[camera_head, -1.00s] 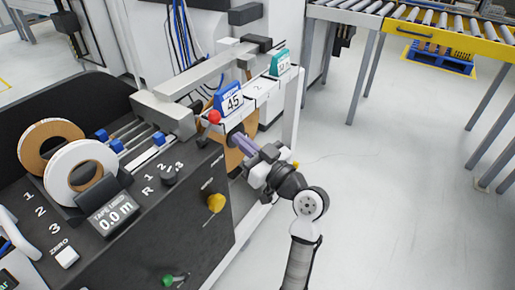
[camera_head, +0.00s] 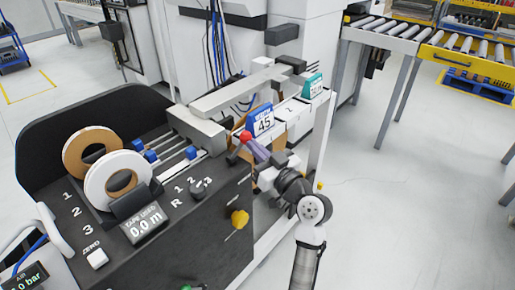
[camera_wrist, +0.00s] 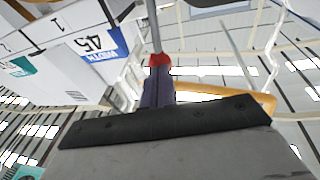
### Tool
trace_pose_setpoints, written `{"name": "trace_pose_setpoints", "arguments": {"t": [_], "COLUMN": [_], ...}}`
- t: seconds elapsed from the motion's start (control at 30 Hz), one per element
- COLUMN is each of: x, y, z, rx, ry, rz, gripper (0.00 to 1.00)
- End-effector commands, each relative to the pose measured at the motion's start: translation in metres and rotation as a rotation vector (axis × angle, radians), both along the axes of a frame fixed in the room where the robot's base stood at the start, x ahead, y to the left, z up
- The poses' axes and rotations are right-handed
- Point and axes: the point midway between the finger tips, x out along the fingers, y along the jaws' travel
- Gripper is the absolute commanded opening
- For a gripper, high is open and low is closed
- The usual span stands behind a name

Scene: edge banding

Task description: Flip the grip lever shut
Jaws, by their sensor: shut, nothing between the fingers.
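The grip lever is a thin grey rod with a red ball knob (camera_head: 245,137) at the front edge of the dark machine panel. In the head view the rod runs down and left from the knob. My gripper (camera_head: 251,146) is shut and empty, with its purple fingers at the right side of the knob. In the wrist view the red knob (camera_wrist: 160,60) appears right at my fingertips (camera_wrist: 159,72), and the rod extends upward from it. They look to be touching, but a small gap cannot be ruled out.
Tape rolls (camera_head: 115,180) and a yellow knob (camera_head: 239,219) are on the machine. Open floor (camera_head: 410,210) lies to the right.

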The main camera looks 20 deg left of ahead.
Motion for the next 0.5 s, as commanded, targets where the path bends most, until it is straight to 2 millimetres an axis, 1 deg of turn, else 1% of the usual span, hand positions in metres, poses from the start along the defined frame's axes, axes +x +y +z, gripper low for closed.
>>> {"name": "trace_pose_setpoints", "arguments": {"t": [0.03, 0.23, 0.37, 0.5], "x": [0.0, 0.005, 0.009, 0.015], "y": [0.002, 0.012, 0.024, 0.04], "z": [0.007, 0.022, 0.033, 0.042], "rx": [-0.013, -0.111, -0.211, -0.333], "ry": [0.003, 0.038, 0.073, 0.115], "rz": [0.0, 0.0, 0.0, 0.0], "gripper": [0.0, 0.0, 0.0, 0.0]}}
